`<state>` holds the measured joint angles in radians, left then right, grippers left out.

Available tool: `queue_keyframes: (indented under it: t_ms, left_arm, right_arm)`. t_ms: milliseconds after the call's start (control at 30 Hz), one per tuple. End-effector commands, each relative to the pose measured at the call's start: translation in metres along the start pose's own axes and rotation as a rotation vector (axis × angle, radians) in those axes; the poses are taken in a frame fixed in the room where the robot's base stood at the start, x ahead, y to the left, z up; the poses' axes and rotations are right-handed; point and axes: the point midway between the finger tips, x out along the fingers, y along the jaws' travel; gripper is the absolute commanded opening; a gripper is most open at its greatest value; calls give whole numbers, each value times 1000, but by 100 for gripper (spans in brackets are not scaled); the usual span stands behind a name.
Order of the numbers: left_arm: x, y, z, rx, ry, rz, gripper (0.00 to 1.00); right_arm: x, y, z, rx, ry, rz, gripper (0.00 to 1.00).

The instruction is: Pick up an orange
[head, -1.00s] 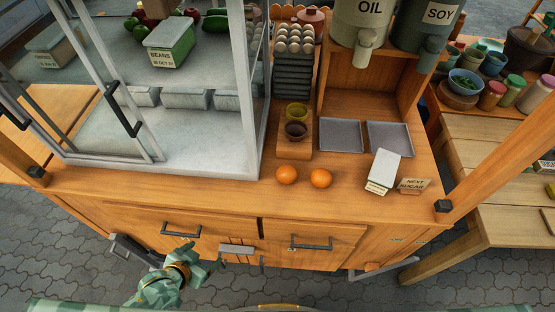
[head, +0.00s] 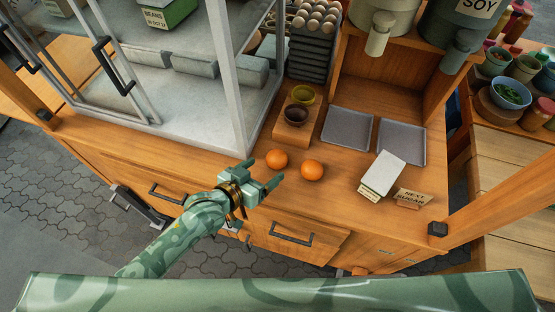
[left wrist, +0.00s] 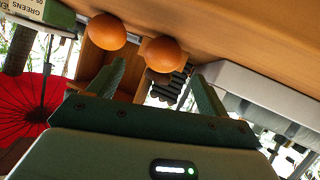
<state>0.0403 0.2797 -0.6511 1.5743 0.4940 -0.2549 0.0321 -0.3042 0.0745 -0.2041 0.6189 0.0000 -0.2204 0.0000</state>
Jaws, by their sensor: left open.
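Two oranges lie on the wooden counter near its front edge, the left orange (head: 277,159) and the right orange (head: 312,169). My green left gripper (head: 266,173) is open and empty, just short of the left orange on its near side. The left wrist view is turned over. There the left orange (left wrist: 163,54) shows beyond and between the open fingers of my left gripper (left wrist: 158,72), and the right orange (left wrist: 107,32) shows left of them. I cannot tell whether a finger touches an orange. My right gripper is not in view.
A glass case (head: 235,105) stands left of the oranges. A wooden block (head: 292,132) with small bowls is behind them, beside grey trays (head: 347,130). A white packet (head: 382,174) and a small sign (head: 412,199) lie to the right. The counter front between is clear.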

Motion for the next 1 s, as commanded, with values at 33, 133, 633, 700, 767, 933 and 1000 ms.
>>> queue_keyframes:
  t_ms: [33,133,633,700,767,933,1000]
  left_arm:
    - [6,0,1,0,1,0,78]
    - [12,0,1,1,0,0,78]
    - [63,-4,3,1,0,-1,78]
    - [63,-4,3,1,0,-1,78]
    - [62,-4,3,1,0,-1,73]
    - [62,-4,3,1,0,-1,28]
    - [62,-4,2,1,0,-1,28]
  right_arm:
    - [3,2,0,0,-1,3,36]
    - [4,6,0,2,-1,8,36]
    - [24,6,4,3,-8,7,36]
    - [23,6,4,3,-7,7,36]
    - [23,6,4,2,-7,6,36]
    - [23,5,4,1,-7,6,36]
    - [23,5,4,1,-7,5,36]
